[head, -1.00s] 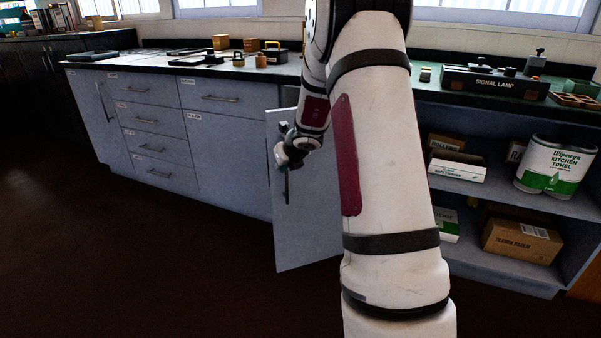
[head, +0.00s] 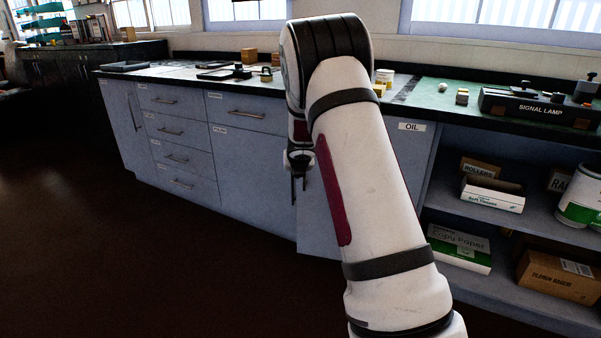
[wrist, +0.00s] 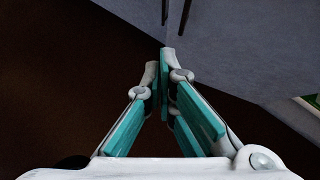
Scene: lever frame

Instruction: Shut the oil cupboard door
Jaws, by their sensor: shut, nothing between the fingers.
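The oil cupboard door (head: 318,225) is a blue-grey panel, largely hidden behind my arm in the head view. A white OIL label (head: 411,127) shows at upper right. The door's lower left corner stands a little forward of the cabinet's bottom line, so it looks slightly ajar. My gripper (head: 299,172) is by the door's left part. In the wrist view my gripper (wrist: 165,58) is shut and empty, its tips near the door panel (wrist: 215,60). Dark upright bars (wrist: 185,15), seemingly the handle and its shadow, show beyond the tips. I cannot tell whether the tips touch the door.
Drawers (head: 180,155) line the cabinet to the left. An open shelf (head: 480,225) with boxes is at right. A signal lamp box (head: 535,108) stands on the counter (head: 425,92). The dark floor (head: 150,270) is clear at left.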

